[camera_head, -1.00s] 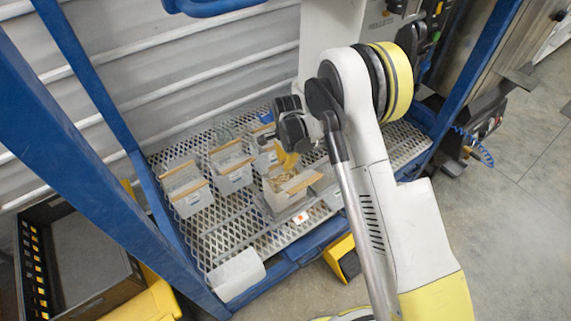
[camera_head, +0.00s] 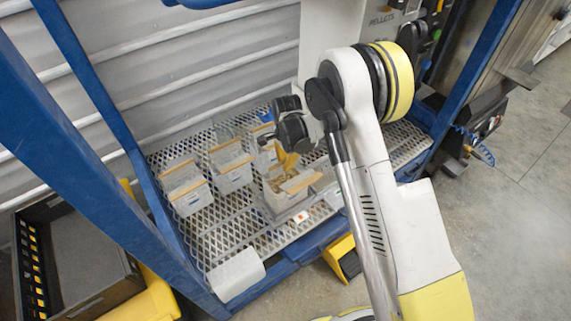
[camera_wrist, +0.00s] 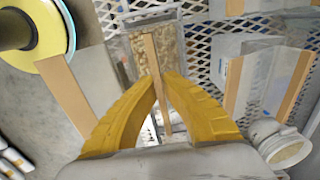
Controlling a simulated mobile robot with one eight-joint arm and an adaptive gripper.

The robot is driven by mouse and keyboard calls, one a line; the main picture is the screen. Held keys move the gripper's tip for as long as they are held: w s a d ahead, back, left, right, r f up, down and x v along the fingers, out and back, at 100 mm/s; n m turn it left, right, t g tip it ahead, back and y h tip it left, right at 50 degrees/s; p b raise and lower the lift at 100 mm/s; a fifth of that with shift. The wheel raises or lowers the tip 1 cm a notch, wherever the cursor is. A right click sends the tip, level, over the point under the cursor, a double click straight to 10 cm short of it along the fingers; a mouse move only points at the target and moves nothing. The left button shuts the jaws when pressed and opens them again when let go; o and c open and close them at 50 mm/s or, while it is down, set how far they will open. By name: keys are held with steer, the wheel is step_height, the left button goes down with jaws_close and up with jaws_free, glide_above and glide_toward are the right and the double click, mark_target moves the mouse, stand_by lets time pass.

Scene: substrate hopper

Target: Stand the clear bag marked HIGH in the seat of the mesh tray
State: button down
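A clear bag of tan pellets (camera_head: 287,187) with a brown top strip stands upright on the mesh tray (camera_head: 225,250); the strip also shows in the wrist view (camera_wrist: 152,60). Its marking is too small to read. My gripper (camera_head: 284,158) is directly above it. In the wrist view my yellow fingers (camera_wrist: 161,78) come together on both sides of the strip and look shut on it. A grey metal frame (camera_wrist: 150,17), apparently the seat, shows at the bag's far edge. Whether the bag's bottom rests inside it is hidden.
Other clear bags with brown strips stand on the tray to the left (camera_head: 185,188) and behind (camera_head: 230,165). A white tub (camera_wrist: 282,145) shows in the wrist view. Blue posts (camera_head: 100,180) frame the tray. A dark bin (camera_head: 85,260) stands at lower left.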

steer(key=c, duration=1.5)
jaws_free()
steer(key=shift+c, duration=0.2)
step_height(320, 180, up, 12)
steer(key=shift+s+d+r, duration=0.1)
steer(key=shift+s+d, duration=0.05)
steer(key=s+d+r+n+t, duration=0.25)
steer(key=s+d+r, duration=0.25)
steer(key=r, duration=0.4)
steer(key=s+d+r+n+t, duration=0.1)
steer(key=s+d+r+n, duration=0.2)
steer(key=s+d+r, duration=0.35)
steer(key=s+d+r+n+t, duration=0.1)
steer(key=s+d+r+n, duration=0.1)
steer(key=s, duration=0.5)
steer(key=s+d+r+n+t, duration=0.2)
steer(key=s+d+n, duration=0.1)
steer(key=s, duration=0.5)
steer(key=shift+s+d+n, duration=0.2)
steer(key=shift+d+n, duration=0.15)
steer(key=shift+d, duration=0.35)
